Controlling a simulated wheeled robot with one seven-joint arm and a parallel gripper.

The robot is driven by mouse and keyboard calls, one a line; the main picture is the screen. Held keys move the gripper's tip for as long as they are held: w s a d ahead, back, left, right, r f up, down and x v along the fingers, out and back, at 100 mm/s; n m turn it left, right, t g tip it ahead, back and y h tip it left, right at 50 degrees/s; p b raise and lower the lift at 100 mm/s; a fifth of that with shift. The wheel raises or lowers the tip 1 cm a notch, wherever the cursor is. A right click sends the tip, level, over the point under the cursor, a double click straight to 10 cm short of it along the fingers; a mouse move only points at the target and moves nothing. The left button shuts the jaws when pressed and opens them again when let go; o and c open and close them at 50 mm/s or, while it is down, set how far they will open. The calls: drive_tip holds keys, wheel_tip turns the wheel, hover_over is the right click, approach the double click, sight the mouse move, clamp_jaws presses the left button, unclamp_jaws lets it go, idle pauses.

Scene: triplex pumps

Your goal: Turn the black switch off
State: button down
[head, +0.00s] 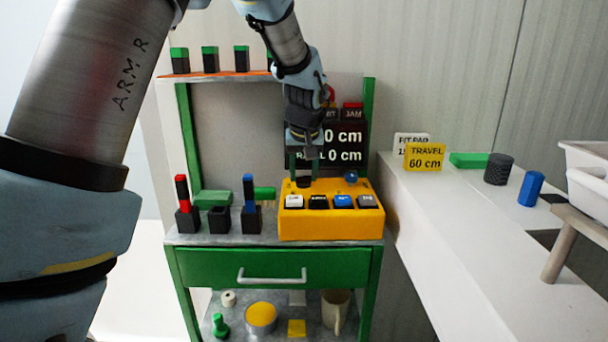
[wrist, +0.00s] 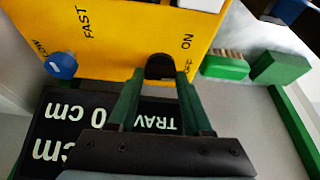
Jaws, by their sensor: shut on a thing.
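The yellow control box (head: 330,222) stands on the green bench, with my gripper (head: 305,172) reaching down over its back left part. The black switch (head: 303,183) is on the box top, right under my fingertips. In the wrist view the black switch (wrist: 160,67) lies between the two green fingertips of my gripper (wrist: 159,76), beside the ON and OFF lettering. The fingers are closed on it, and they hide part of it. A blue knob (wrist: 61,65) sits on the box by the SLOW and FAST lettering; it also shows in the head view (head: 351,177).
A black display (head: 345,145) reading 0 cm stands right behind the box. Several buttons line the box front. Black holders with red and blue pegs (head: 249,205) stand to the left. A white counter (head: 440,240) with a yellow TRAVEL 60 cm sign (head: 425,158) is at right.

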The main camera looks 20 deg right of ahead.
drive_tip(key=shift+m, duration=0.4)
drive_tip(key=c, duration=0.6)
unclamp_jaws()
drive_tip(key=shift+r, duration=0.15)
drive_tip(key=b+v, duration=0.1)
drive_tip(key=v, duration=0.9)
drive_tip(key=shift+r+b, duration=0.25)
drive_tip(key=shift+b, duration=0.1)
drive_tip(key=shift+s+a, duration=0.1)
drive_tip(key=shift+a, duration=0.1)
